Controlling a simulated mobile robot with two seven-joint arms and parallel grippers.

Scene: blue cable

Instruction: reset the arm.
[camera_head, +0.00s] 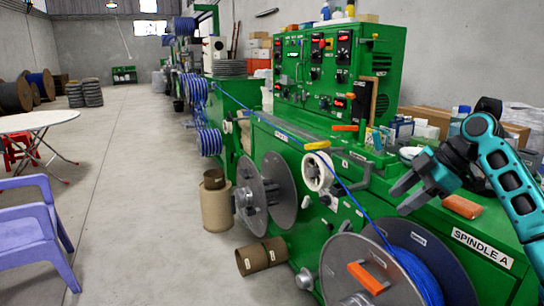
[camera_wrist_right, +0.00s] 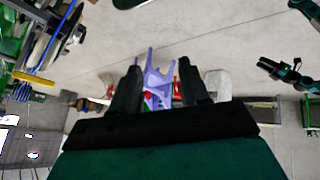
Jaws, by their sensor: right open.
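My right gripper (camera_head: 398,192) comes in from the right in the head view, over the front of the green machine near the "SPINDLE A" label. Its grey fingers are apart and point left, with nothing between them. In the right wrist view its two dark fingers (camera_wrist_right: 158,85) stand apart and empty. The blue cable (camera_head: 355,200) runs from the large spool (camera_head: 400,275) at the front, past a white pulley (camera_head: 318,172), to the far coils. A teal and dark arm at the right of the wrist view looks like my left arm; its jaw state is unclear.
The green machine (camera_head: 320,80) fills the right side, with an orange block (camera_head: 461,206) on its ledge below my right gripper. A purple chair (camera_head: 30,235) and a white round table (camera_head: 35,121) stand at left. The concrete floor between is open.

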